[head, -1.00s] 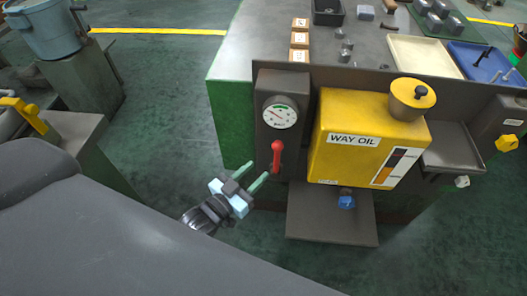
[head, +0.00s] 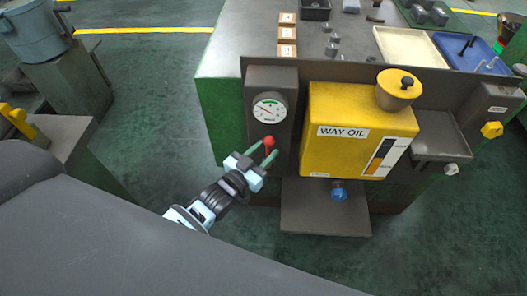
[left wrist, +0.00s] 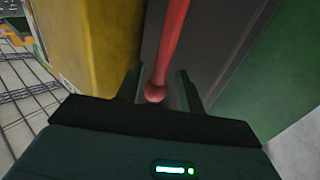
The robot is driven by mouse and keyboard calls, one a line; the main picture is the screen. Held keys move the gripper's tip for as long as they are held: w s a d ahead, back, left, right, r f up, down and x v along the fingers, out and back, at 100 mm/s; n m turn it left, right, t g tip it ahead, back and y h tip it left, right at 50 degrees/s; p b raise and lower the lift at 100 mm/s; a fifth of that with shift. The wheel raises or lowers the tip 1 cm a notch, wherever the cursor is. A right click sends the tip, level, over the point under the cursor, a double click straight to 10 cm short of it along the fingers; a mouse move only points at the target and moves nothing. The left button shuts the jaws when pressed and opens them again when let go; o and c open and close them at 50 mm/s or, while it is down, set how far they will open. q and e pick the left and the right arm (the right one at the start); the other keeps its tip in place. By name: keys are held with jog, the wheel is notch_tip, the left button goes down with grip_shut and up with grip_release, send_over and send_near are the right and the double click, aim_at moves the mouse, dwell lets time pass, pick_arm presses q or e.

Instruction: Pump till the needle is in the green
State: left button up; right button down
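The pressure gauge (head: 269,108) is a white round dial on a dark upright panel, with a green band along its top. Its needle points to the upper left, outside the green as far as I can tell. The red pump lever (head: 269,144) stands below the gauge. My left gripper (head: 263,153) has its two green fingers spread on either side of the lever. In the left wrist view the red lever (left wrist: 172,50) runs down between the open fingers, its round end close to the palm, with gaps at the sides. My right gripper is not in view.
A yellow WAY OIL tank (head: 345,140) stands right of the lever, with a blue tap (head: 338,192) over a dark tray (head: 325,220). The bench (head: 222,70) holds boxes and trays behind. Green floor is open at the left.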

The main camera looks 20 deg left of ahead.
pick_arm(q)
grip_shut()
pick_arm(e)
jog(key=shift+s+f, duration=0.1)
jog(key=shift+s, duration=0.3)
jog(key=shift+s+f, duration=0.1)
